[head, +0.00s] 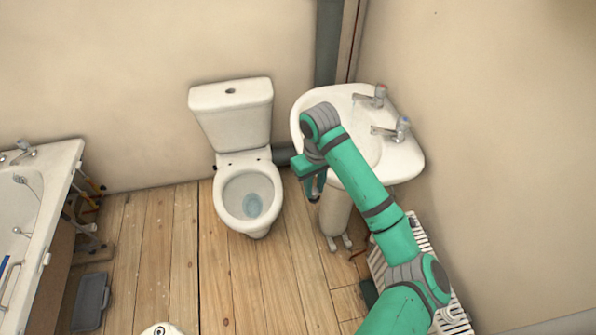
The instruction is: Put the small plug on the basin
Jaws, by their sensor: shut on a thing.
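The white basin (376,152) stands against the right wall on a pedestal, with two taps on its right side. My gripper (315,190) points down at the basin's front left edge, in front of the pedestal's top in the picture. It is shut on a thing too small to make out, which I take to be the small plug. I see no plug elsewhere. My wrist and forearm hide part of the basin's bowl and rim. I cannot tell whether the gripper touches the basin.
A white toilet (236,110) stands left of the basin. A bathtub (52,200) is at the far left, with a grey tray (91,300) on the floor beside it. A white radiator (424,240) lies below my arm. The plank floor (170,250) between is mostly clear.

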